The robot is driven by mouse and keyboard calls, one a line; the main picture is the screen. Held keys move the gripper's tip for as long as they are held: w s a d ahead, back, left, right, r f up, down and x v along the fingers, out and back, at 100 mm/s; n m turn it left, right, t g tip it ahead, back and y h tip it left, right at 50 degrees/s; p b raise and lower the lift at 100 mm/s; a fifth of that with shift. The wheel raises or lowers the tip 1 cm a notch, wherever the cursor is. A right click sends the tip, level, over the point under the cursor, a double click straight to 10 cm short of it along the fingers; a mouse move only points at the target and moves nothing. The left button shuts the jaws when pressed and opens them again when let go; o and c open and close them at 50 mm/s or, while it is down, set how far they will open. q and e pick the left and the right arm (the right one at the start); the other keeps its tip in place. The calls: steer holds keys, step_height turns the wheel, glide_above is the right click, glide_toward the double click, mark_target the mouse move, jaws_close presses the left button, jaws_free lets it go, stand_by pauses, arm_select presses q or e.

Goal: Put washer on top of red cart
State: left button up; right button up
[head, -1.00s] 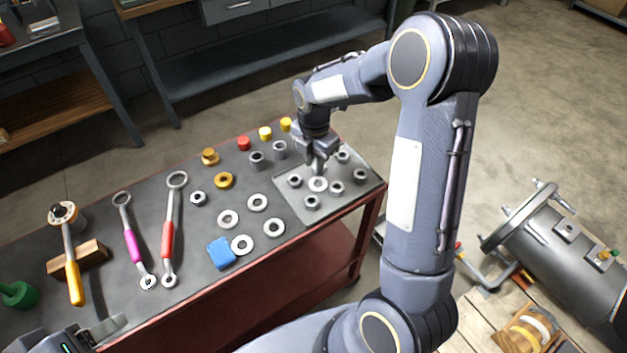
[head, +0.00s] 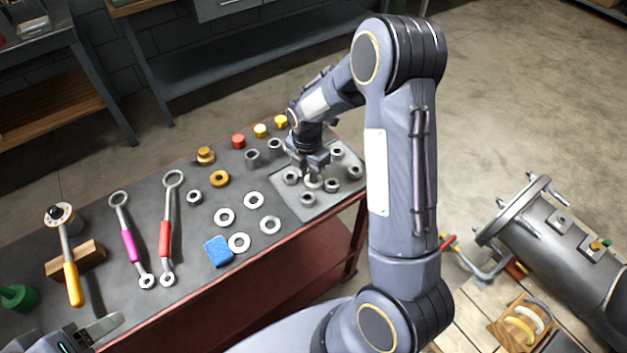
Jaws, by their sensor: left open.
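The red cart (head: 283,280) has a dark top with a red rim. A grey tray (head: 325,207) lies at its right end. A flat washer (head: 313,183) lies in the tray among several nuts, partly hidden by my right gripper. My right gripper (head: 312,175) points down with its fingertips at the washer; its jaw gap is too small to make out. Several loose washers lie on the cart top, among them one (head: 224,217) left of the tray. My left gripper (head: 95,332) is open and empty at the bottom left, near the cart's front edge.
A blue block (head: 218,251), two wrenches (head: 165,239) and a yellow-handled tool (head: 72,275) lie on the cart. Red and yellow pieces (head: 238,141) line its back edge. Bare cart top shows between the wrenches and washers.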

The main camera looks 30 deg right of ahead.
jaws_close()
